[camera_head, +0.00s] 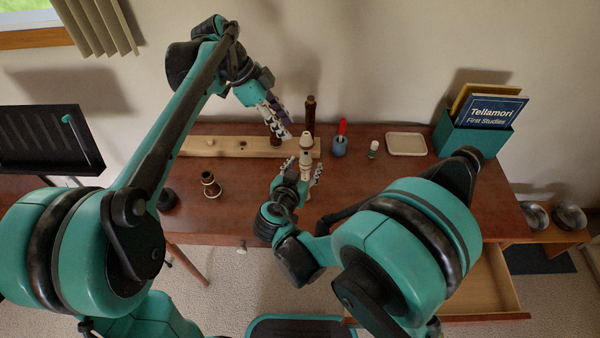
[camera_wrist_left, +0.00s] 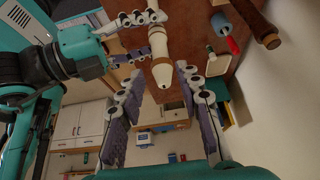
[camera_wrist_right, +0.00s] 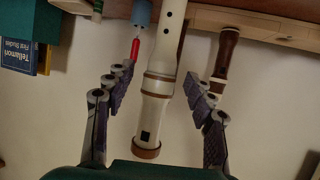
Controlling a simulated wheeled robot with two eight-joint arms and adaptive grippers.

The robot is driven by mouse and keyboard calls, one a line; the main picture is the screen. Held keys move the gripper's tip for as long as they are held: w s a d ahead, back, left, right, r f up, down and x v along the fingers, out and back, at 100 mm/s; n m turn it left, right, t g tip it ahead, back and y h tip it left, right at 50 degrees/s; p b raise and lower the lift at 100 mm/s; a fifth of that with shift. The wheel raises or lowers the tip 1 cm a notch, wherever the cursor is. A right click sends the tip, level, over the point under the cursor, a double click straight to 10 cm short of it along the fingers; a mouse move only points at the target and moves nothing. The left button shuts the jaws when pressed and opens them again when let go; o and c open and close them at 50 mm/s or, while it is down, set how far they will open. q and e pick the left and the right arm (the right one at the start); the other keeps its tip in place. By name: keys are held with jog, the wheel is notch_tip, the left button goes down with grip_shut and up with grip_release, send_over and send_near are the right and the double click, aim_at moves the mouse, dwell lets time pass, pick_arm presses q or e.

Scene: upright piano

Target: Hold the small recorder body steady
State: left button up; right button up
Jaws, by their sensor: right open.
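The small recorder body (camera_head: 306,157) is cream with brown trim and appears upright above the table, just in front of the wooden rack. My right gripper (camera_head: 304,175) is open, its fingers on either side of the recorder. In the right wrist view the recorder (camera_wrist_right: 160,85) runs between the spread fingers with gaps showing. My left gripper (camera_head: 281,122) is higher and behind, left of the recorder's top. In the left wrist view its fingers are spread and empty, and the recorder (camera_wrist_left: 160,55) lies ahead, beyond the fingertips. The recorder's lower end is hidden in the head view.
The rack (camera_head: 225,146) with holes bears dark wooden pieces, including a tall one (camera_head: 310,112). A blue pot (camera_head: 340,147) with a red-handled tool, a small bottle (camera_head: 374,150) and a pale tray (camera_head: 406,144) stand right.

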jog(key=shift+x, duration=0.9)
